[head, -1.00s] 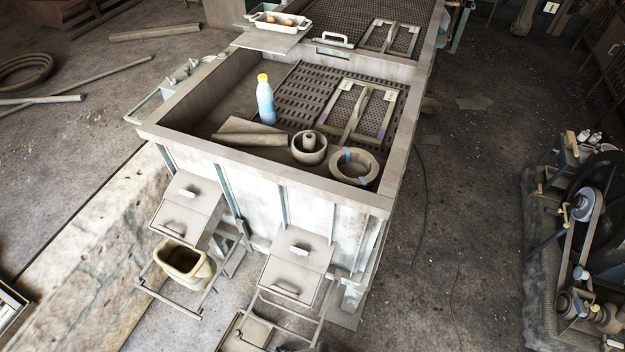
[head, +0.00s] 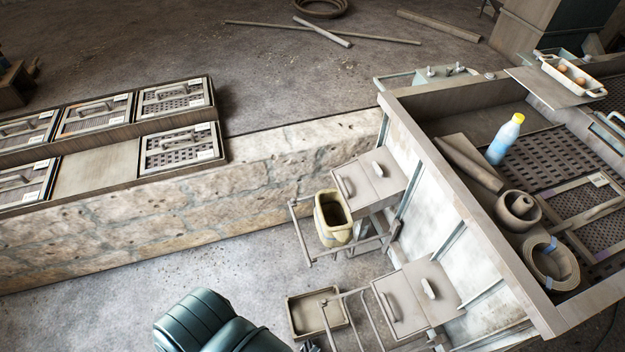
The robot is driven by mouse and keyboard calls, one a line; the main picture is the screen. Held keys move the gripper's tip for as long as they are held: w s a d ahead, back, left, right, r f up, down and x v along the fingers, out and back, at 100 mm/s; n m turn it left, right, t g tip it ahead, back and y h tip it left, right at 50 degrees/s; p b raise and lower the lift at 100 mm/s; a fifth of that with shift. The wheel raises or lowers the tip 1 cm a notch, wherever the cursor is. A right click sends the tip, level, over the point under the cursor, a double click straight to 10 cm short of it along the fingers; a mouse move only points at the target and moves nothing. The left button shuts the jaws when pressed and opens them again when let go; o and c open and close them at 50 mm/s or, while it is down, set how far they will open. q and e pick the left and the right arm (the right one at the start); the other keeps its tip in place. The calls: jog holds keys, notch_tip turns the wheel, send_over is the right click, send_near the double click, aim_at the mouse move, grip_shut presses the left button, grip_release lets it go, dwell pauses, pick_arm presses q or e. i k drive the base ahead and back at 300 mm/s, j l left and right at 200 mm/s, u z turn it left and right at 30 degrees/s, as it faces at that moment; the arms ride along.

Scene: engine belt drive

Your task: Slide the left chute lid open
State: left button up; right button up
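The left chute (head: 366,188) juts from the near wall of the big bin, at the middle of the head view. Its sloping top shows two flat grey-brown panels, each with a bar handle, one by the wall and one at the outer end. The lid panel (head: 386,181) lies flat over the chute, and no opening shows in its top. A small dark piece at the bottom edge looks like the tip of my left gripper (head: 309,347), well below and apart from the chute. Its fingers are mostly cut off. My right gripper is not seen.
A yellowish bucket (head: 333,218) stands on a frame beneath the left chute. A second chute (head: 415,300) is at lower right, with a shallow tray (head: 316,312) beside it. A stone ledge (head: 270,175) runs to the left. Bare floor lies between.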

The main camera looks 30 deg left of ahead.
aim_at(354, 186)
jog(key=u, duration=0.75)
jog(key=k+j, duration=0.05)
